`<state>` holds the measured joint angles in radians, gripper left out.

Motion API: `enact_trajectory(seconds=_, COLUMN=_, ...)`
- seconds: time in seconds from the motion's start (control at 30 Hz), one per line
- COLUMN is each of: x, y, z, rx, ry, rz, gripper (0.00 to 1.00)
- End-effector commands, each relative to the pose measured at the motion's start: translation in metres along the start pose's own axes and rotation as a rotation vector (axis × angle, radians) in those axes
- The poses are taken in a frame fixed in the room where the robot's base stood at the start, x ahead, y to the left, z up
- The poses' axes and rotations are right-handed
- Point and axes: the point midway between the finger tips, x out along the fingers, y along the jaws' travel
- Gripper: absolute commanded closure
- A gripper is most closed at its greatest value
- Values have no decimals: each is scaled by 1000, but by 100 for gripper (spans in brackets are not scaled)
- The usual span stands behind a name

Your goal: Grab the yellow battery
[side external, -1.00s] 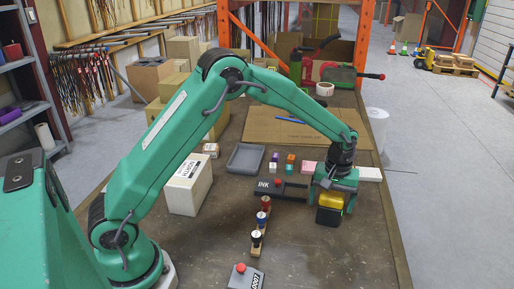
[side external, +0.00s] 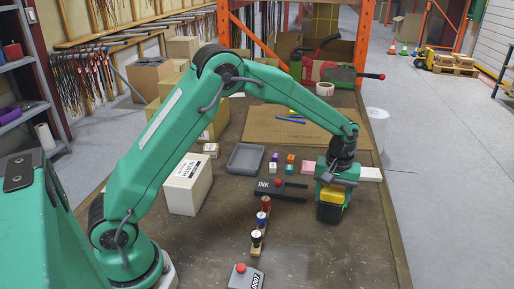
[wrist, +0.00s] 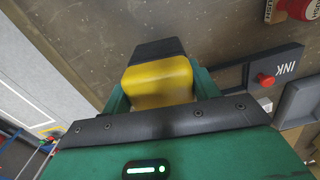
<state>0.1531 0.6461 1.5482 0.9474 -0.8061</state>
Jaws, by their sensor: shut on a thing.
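The yellow battery (side external: 332,198) has a yellow upper part and a black lower part. It is at the right side of the table in the side view, below my gripper (side external: 332,190). In the wrist view the battery (wrist: 158,82) sits between the two green fingers of my gripper (wrist: 158,95), its black end pointing away. My gripper is shut on it. I cannot tell whether the battery's base still touches the table.
The black INK pad (side external: 280,189) lies just left of the battery. Stamps on a wooden holder (side external: 257,240) and a red-button box (side external: 243,277) stand nearer. A grey tray (side external: 246,158) and small coloured cubes (side external: 274,168) lie farther back. The table's right front is clear.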

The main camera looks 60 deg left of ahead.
Motion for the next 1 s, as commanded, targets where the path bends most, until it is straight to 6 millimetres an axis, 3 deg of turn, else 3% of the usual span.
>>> enact_trajectory(seconds=0.17, x=-27, y=2, z=3, rx=2, ry=4, rz=4, gripper=76)
enact_trajectory(seconds=0.6, x=-70, y=19, z=78, rx=4, ry=2, rz=3, gripper=76)
enact_trajectory(seconds=0.8, x=-84, y=24, z=101, rx=2, ry=2, rz=3, gripper=76)
enact_trajectory(seconds=1.0, x=-91, y=26, z=112, rx=0, ry=1, rz=2, gripper=76)
